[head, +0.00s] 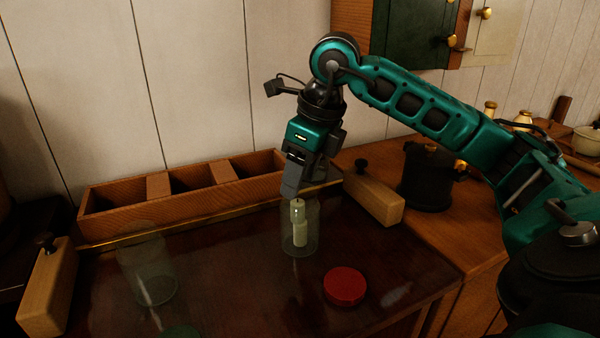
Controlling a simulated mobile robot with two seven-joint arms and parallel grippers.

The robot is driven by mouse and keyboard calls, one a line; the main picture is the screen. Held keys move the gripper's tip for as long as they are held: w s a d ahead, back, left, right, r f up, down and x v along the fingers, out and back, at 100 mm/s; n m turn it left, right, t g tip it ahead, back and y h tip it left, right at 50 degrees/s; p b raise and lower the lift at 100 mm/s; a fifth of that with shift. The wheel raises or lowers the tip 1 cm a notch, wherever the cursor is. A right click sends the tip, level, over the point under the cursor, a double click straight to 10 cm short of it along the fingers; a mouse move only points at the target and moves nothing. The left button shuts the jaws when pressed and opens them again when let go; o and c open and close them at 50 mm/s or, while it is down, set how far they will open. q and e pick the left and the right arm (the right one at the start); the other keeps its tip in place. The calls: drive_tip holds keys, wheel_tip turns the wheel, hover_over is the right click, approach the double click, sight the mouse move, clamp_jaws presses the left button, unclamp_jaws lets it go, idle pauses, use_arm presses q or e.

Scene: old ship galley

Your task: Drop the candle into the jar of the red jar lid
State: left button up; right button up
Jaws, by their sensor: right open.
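The pale candle (299,234) is upright and shows through the wall of a clear glass jar (314,238); its lower end is near the jar's floor. The red jar lid (345,286) lies flat on the dark tabletop, in front and to the right of this jar. My right gripper (297,192) points down just above the jar's mouth. It is open, with its fingertips close to the candle's top; whether they touch it I cannot tell. My left gripper is out of view.
A second clear jar (148,275) stands empty at the left, with a green lid (182,331) at the bottom edge. A wooden tray with compartments (130,207) lies behind. Wooden blocks (372,200) (47,290) sit at the table's sides. A black pot (425,180) stands at the right.

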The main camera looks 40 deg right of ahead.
drive_tip(key=p+v, duration=0.3)
drive_tip(key=v, duration=0.9)
drive_tip(key=shift+r, duration=0.35)
drive_tip(key=shift+s, duration=0.1)
